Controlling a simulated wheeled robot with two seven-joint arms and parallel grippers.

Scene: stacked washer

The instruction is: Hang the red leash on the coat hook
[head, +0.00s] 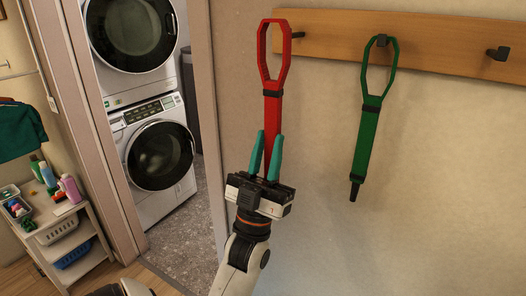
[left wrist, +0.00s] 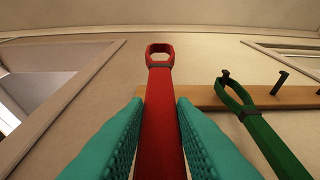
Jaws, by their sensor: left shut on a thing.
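My left gripper (head: 270,138) has its teal fingers shut on the lower strap of the red leash (head: 272,105), which stands upright with its long loop at the top. The leash runs up between the fingers in the left wrist view (left wrist: 160,115). In the head view the loop's right edge is just left of the leftmost coat hook (head: 298,35) on the wooden board (head: 335,38). I cannot tell how far in front of the hook the loop is. That hook does not show clearly in the left wrist view. My right gripper is not in view.
A green leash (head: 362,140) hangs by its loop from the middle hook (head: 381,40), right of the red one. A right hook (head: 498,53) is bare. A doorway with a stacked washer (head: 160,155) and a shelf cart (head: 65,235) are at left.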

